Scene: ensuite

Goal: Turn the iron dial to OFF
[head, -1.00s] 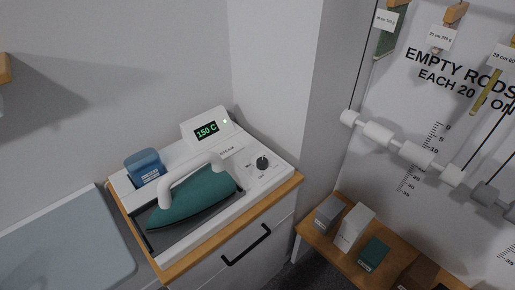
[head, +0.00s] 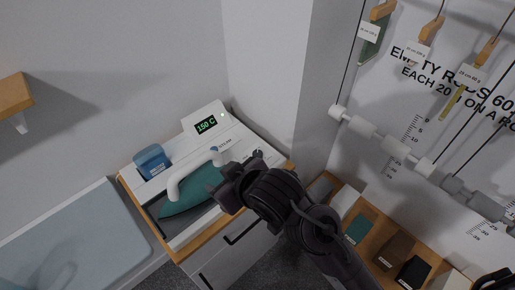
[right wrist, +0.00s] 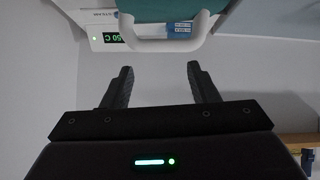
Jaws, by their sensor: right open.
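The iron station (head: 180,232) is a white unit on a wooden-topped cabinet, with a green display (head: 206,125) reading 150 C. The teal iron (head: 190,192) with its white handle (head: 176,184) rests on it. My right gripper (head: 242,166) is over the station's right part, where the dial is. In the head view it covers most of that area, so the dial's pointer cannot be read. In the right wrist view my right gripper (right wrist: 163,78) is open and empty, with the iron handle (right wrist: 165,43) and display (right wrist: 112,38) beyond it. My left gripper is not in view.
A blue container (head: 151,161) stands on the station's back left. A pale blue board (head: 75,245) lies to the left. A grey wall corner (head: 265,80) rises behind. Several small boxes stand on a wooden shelf (head: 325,176) at the right, below hanging rods.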

